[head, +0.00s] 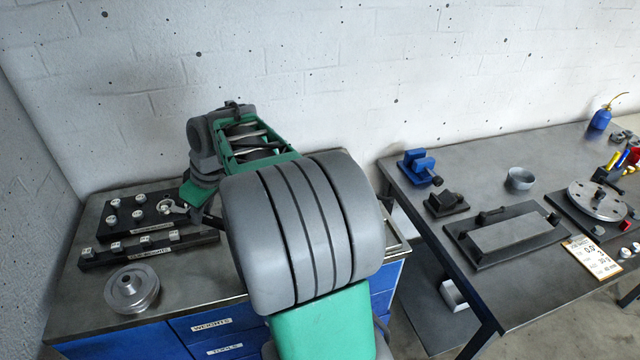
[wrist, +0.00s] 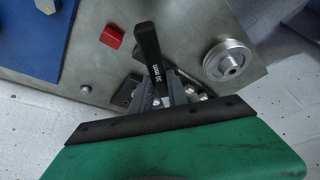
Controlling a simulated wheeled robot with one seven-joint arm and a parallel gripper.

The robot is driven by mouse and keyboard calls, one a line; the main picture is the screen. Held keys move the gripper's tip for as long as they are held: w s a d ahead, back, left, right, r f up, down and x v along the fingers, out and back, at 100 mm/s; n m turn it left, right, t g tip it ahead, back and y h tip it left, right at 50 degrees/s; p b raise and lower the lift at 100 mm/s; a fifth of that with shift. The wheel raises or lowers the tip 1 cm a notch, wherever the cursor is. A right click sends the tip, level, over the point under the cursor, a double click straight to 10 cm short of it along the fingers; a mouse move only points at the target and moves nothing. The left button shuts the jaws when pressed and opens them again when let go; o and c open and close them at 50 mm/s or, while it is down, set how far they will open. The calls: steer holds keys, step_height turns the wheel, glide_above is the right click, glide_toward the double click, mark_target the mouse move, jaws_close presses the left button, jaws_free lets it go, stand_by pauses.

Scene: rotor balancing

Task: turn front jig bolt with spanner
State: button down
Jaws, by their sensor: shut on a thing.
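In the head view my gripper (head: 196,212) is low over the left bench, at the right side of a black block (head: 128,214) with several pale bolt heads or studs. A small grey ring-shaped end (head: 174,206), likely part of the spanner, shows between gripper and block. In the wrist view my gripper (wrist: 166,92) is shut on a black-handled tool with pale lettering (wrist: 149,52), which I take for the spanner. Whether its working end sits on the front jig bolt cannot be told; the fingers and arm hide it.
A labelled black rack (head: 150,250) lies in front of the block, and a silver pulley (head: 130,290) stands near the bench's front edge. A red block (wrist: 112,36) shows in the wrist view. The right bench (head: 450,225) holds a blue vise (head: 418,166), a bowl (head: 520,178) and a rotor disc (head: 597,200).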

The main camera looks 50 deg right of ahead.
steer(key=s+d+f+n+y+p, duration=0.1)
steer(key=s+d+n, duration=0.1)
steer(key=s+d, duration=0.5)
steer(key=s+d+f+n+g+p, duration=0.1)
steer(key=s+d+f+n, duration=0.1)
steer(key=d, duration=0.8)
steer(key=s+d+f+n+y+p, duration=0.1)
steer(key=s+d+n, duration=0.1)
steer(key=s+d, duration=0.5)
steer(key=f+b, duration=0.1)
steer(key=w+d+f+b, duration=0.1)
steer(key=f, duration=0.1)
steer(key=w+d+f+b, duration=0.1)
steer(key=b, duration=0.1)
steer(key=shift+f, duration=0.2)
steer(key=shift+d+f+b, duration=0.1)
steer(key=shift+f+b, duration=0.75)
steer(key=shift+f, duration=0.1)
steer(key=shift+s+a+f+m+h+b, duration=0.25)
steer(key=shift+s+a+m+b, duration=0.3)
steer(key=shift+b, duration=0.55)
steer(key=shift+s+a+m+b, duration=0.25)
steer(key=shift+a+m+b, duration=0.15)
steer(key=shift+m+b, duration=0.3)
steer(key=shift+s+a+r+m+t+h, duration=0.2)
steer(key=shift+a+r+m+t+h, duration=0.05)
steer(key=shift+t, duration=0.05)
